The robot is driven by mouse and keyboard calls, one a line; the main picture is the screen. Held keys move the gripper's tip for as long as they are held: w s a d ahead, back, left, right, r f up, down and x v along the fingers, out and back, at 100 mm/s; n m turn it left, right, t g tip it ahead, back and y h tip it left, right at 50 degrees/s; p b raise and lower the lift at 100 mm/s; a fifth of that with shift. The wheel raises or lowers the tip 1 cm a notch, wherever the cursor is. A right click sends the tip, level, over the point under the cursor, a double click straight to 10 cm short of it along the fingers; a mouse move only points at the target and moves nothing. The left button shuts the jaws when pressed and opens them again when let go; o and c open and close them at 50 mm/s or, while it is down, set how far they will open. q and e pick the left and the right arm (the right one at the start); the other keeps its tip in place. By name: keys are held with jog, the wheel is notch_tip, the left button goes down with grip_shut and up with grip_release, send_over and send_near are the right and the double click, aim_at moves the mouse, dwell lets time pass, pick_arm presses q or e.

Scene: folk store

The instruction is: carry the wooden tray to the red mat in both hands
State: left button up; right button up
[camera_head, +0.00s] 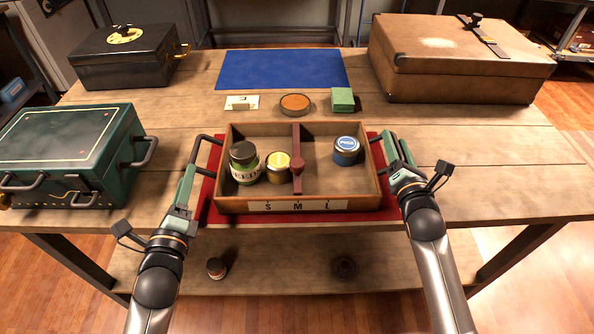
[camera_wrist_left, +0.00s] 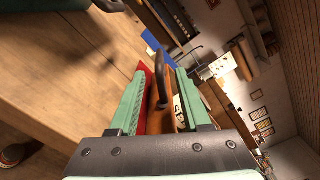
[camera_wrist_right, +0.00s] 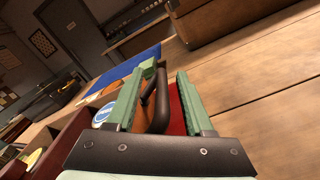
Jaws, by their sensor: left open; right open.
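The wooden tray (camera_head: 240,206) lies on the red mat (camera_head: 208,205), whose edges show around it. It has a dark red divider, a green-and-dark jar (camera_head: 244,163) and a yellow jar (camera_head: 278,167) on the left side, and a blue jar (camera_head: 346,151) on the right. My left gripper (camera_head: 192,160) is open at the tray's left handle; that dark handle (camera_wrist_left: 160,82) lies between its fingers in the left wrist view. My right gripper (camera_head: 396,152) is open at the right handle, which shows between its fingers (camera_wrist_right: 160,105) in the right wrist view.
Behind the tray lie a card (camera_head: 241,102), a round orange-topped tin (camera_head: 295,104), a green box (camera_head: 342,99) and a blue mat (camera_head: 282,69). A green case (camera_head: 75,155) and black case (camera_head: 125,55) stand left, a brown suitcase (camera_head: 455,60) back right. The right table is clear.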

pick_arm(q)
jog(key=shift+s, duration=0.3)
pick_arm(e)
jog(key=shift+s, duration=0.2)
jog(key=s, duration=1.1)
jog(key=shift+s+d, duration=0.2)
jog(key=shift+s, duration=0.1)
